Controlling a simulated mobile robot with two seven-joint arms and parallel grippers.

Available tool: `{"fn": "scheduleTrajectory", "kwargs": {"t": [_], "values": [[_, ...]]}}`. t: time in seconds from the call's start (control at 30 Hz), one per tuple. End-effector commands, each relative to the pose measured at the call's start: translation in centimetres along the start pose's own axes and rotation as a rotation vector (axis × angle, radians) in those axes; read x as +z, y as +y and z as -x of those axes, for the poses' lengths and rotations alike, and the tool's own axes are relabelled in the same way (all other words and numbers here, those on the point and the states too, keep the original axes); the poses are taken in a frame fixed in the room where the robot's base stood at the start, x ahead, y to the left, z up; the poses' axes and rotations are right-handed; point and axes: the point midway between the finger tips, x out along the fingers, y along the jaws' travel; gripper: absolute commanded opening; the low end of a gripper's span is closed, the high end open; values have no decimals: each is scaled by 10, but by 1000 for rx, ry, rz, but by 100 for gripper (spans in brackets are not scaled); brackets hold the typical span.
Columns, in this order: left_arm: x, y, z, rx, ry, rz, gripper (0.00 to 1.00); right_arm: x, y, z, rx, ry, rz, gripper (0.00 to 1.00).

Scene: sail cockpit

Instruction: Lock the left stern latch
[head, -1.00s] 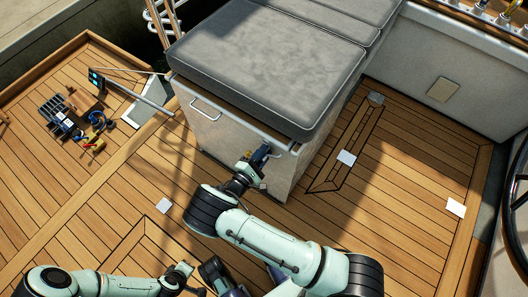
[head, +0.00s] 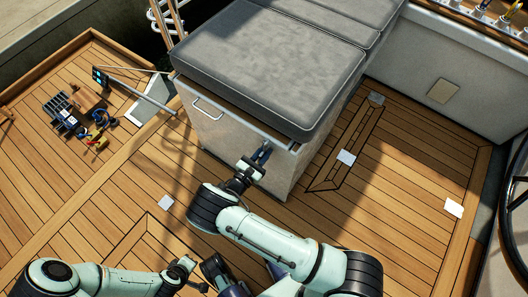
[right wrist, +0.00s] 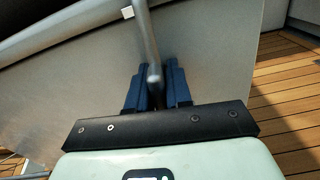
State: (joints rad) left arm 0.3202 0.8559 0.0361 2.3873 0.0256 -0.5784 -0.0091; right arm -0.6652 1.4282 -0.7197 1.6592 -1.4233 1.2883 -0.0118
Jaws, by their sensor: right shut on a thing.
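My right gripper (head: 261,154) is at the front face of the pale locker (head: 225,135), just below its top edge near the right corner. In the right wrist view its two blue fingers (right wrist: 158,88) are shut on a grey metal lever (right wrist: 146,40), which runs up from between them toward the locker's top. The lever's pivot and any catch are hidden or too small to tell. My left arm lies low at the left; its gripper end (head: 184,270) is small and its jaws are unclear.
A grey cushion (head: 265,60) covers the locker top. Several tools (head: 85,120) lie on the deck at the left. White squares (head: 346,158) lie on the planks. A steering wheel (head: 518,190) stands at the right edge.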

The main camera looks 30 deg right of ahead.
Motion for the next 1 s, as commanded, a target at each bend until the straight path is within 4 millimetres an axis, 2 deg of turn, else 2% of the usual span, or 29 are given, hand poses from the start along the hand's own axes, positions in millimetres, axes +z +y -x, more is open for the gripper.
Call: {"fn": "scheduleTrajectory", "kwargs": {"t": [0.3, 0.8, 0.83, 0.87, 1.0], "values": [[2, 0, 1, 0, -6, -1, 0, -1, 0, 1, 0, 3, 104, 0], [2, 0, 2, 0, -7, 0, 0, -1, 0, 2, 1, 3, 121, 0], [2, 0, 2, 0, -7, 0, 0, -1, 0, 2, 1, 3, 121, 26], [2, 0, 2, 0, -7, 0, 0, -1, 0, 1, 1, 3, 121, 36], [2, 0, 2, 0, -7, 0, 0, -1, 0, 1, 0, 2, 120, 38]]}}
